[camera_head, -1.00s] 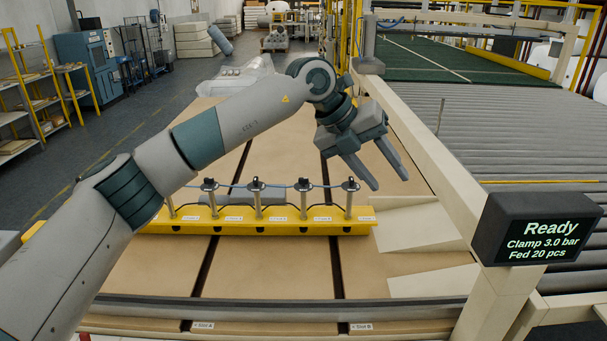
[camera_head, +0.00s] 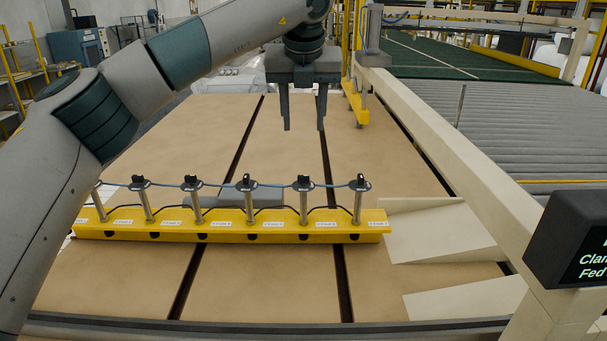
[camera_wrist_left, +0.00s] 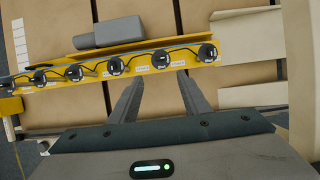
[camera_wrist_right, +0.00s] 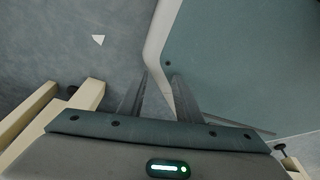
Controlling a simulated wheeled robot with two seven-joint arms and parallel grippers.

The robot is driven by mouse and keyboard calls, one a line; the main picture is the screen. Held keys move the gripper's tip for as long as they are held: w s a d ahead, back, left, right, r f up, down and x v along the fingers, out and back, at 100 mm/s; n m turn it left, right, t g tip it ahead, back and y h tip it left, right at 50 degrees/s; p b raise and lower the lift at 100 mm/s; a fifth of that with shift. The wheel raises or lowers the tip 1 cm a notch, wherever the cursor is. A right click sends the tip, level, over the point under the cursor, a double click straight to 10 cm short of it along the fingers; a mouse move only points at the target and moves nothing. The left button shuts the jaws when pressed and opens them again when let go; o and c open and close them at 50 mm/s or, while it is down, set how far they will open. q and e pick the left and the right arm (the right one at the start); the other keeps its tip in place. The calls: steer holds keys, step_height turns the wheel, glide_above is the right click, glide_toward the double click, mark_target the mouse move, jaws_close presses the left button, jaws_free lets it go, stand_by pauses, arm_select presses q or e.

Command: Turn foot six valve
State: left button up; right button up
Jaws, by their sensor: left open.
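A yellow bar (camera_head: 235,229) lies across the tan boards and carries several upright metal feet in a row, each topped by a small black valve knob. The rightmost valve knob (camera_head: 360,181) stands at the bar's right end; it also shows in the left wrist view (camera_wrist_left: 207,52). The foot labels are too small to read surely. My left gripper (camera_head: 303,128) is open and empty, pointing down, above and behind the bar's right half. In the left wrist view its fingers (camera_wrist_left: 160,78) are apart, near the right-hand knobs. My right gripper (camera_wrist_right: 161,80) is open, seen only in its wrist view.
Thin hoses link the feet. A grey block (camera_head: 222,195) lies behind the bar. Pale wedges (camera_head: 440,232) lie to its right, beside a cream rail (camera_head: 450,150). A dark display (camera_head: 575,240) stands at the right edge. The boards in front of the bar are clear.

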arm_select(q)
steer(key=p, duration=0.3)
glide_toward(303, 176)
steer(key=p+x, duration=0.3)
steer(key=x, duration=0.4)
steer(key=shift+w, duration=0.1)
steer(key=shift+w+f, duration=0.15)
steer(key=shift+f, duration=0.35)
arm_select(e)
steer(key=s+d+r+g, duration=0.1)
steer(key=s+d+r, duration=0.1)
steer(key=s+r, duration=0.3)
steer(key=shift+s, duration=0.15)
arm_select(q)
steer(key=c, duration=1)
